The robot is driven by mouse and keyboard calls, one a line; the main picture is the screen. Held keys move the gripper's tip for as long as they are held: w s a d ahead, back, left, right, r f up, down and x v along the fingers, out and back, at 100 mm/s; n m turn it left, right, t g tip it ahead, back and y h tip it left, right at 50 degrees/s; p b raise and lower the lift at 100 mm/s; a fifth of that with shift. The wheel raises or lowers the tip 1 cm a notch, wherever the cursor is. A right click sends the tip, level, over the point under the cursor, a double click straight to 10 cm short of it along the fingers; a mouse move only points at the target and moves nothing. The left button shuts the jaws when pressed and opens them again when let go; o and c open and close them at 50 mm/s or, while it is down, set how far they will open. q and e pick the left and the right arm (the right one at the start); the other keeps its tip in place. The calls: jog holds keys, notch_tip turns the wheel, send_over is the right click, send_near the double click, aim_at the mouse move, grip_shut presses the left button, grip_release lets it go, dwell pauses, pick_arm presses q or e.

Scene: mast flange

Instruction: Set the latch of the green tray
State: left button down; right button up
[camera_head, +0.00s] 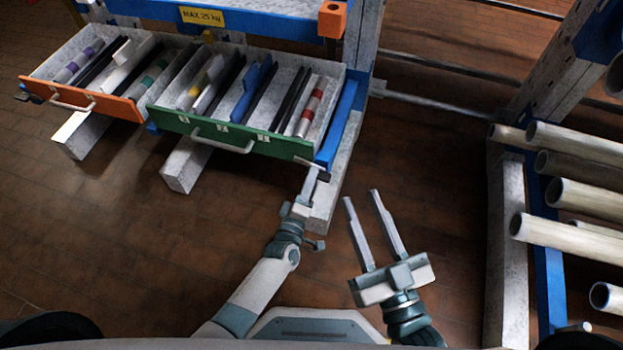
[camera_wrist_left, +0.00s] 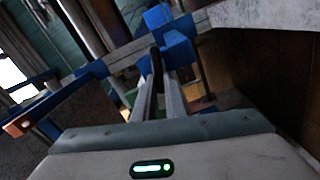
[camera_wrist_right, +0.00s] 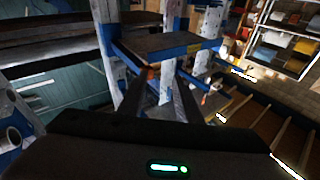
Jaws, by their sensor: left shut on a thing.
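The green tray (camera_head: 228,137) is on the rack at the left, with a pale handle on its front and binder-like items inside. A small dark latch piece (camera_head: 309,161) shows at the right end of its green front. My left gripper (camera_head: 318,172) is at that corner, shut on the latch; its fingers hide most of the latch. My right gripper (camera_head: 361,194) is open and empty above the floor, to the right of the left one.
An orange-fronted tray (camera_head: 84,101) stands left of the green tray. A blue and grey rack post (camera_head: 345,130) rises beside the green tray's right end. A rack of pale pipes (camera_head: 570,235) stands at the right. Bare floor (camera_head: 440,150) lies between the racks.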

pick_arm(q)
jog(key=shift+f+n+b, duration=0.15)
jog(key=shift+n+b, duration=0.2)
jog(key=shift+n, duration=0.5)
jog(key=shift+f+n+b, duration=0.15)
jog(key=shift+n+b, duration=0.15)
jog(key=shift+n, duration=0.55)
pick_arm(e)
jog(key=s+r+t+y, duration=0.1)
jog(key=s+r+t, duration=0.2)
jog(key=r, duration=0.2)
jog(key=shift+r+t, duration=0.2)
jog(key=shift+t, duration=0.1)
pick_arm(q)
jog(key=c, duration=1.8)
grip_release()
jog(key=shift+a, duration=0.1)
pick_arm(e)
jog(key=shift+a, duration=0.1)
